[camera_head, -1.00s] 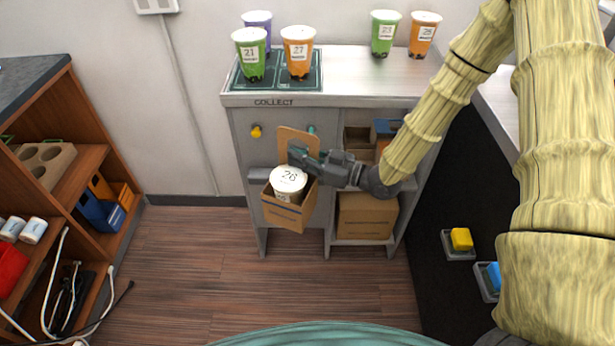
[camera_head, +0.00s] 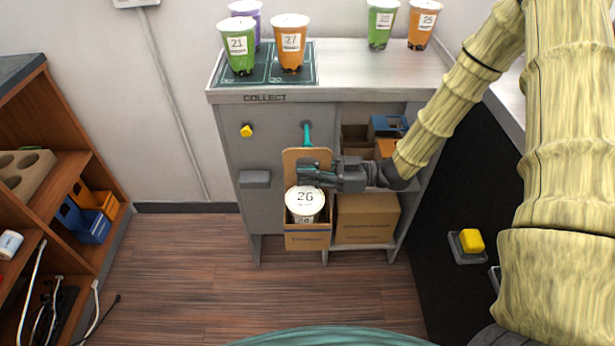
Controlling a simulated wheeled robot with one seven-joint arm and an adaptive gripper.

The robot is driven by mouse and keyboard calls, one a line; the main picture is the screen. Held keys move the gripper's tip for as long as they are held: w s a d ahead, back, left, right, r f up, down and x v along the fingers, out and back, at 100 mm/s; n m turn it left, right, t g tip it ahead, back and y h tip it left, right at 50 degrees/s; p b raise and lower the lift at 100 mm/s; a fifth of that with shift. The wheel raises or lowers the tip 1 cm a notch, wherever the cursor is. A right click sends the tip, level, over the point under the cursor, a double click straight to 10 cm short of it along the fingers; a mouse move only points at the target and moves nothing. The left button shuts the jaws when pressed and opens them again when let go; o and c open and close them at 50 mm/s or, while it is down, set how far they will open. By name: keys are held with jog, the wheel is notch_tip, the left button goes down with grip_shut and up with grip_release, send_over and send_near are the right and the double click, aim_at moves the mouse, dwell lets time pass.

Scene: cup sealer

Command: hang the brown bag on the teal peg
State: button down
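The brown bag (camera_head: 307,240) is an open cardboard carrier with a tall back panel, and a white-lidded cup marked 26 (camera_head: 305,201) sits inside it. The teal peg (camera_head: 307,133) sticks out from the grey front of the collect counter, just above the top of the bag's back panel. My gripper (camera_head: 306,175) reaches in from the right and is shut on the bag's back panel. The bag looks upright. Whether the peg passes through the panel's hole cannot be seen, as my gripper covers part of the panel.
A yellow peg (camera_head: 246,130) is left of the teal one, above a grey block (camera_head: 255,179) on the counter front. A cardboard box (camera_head: 366,218) stands on the lower shelf, close right of the bag. Several cups stand on the countertop (camera_head: 350,75). A wooden shelf (camera_head: 65,165) is at left.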

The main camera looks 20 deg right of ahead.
jog(key=w+d+f+b, duration=0.2)
jog(key=w+b, duration=0.1)
jog(key=w, duration=0.5)
jog(key=shift+w+d+f, duration=0.2)
jog(key=shift+d+f, duration=0.05)
dwell(1.4)
jog(key=shift+s+f, duration=0.15)
jog(key=shift+f, duration=0.1)
dwell(0.4)
jog(key=c, duration=1.6)
grip_release()
jog(key=shift+o, duration=0.2)
jog(key=shift+d, duration=0.1)
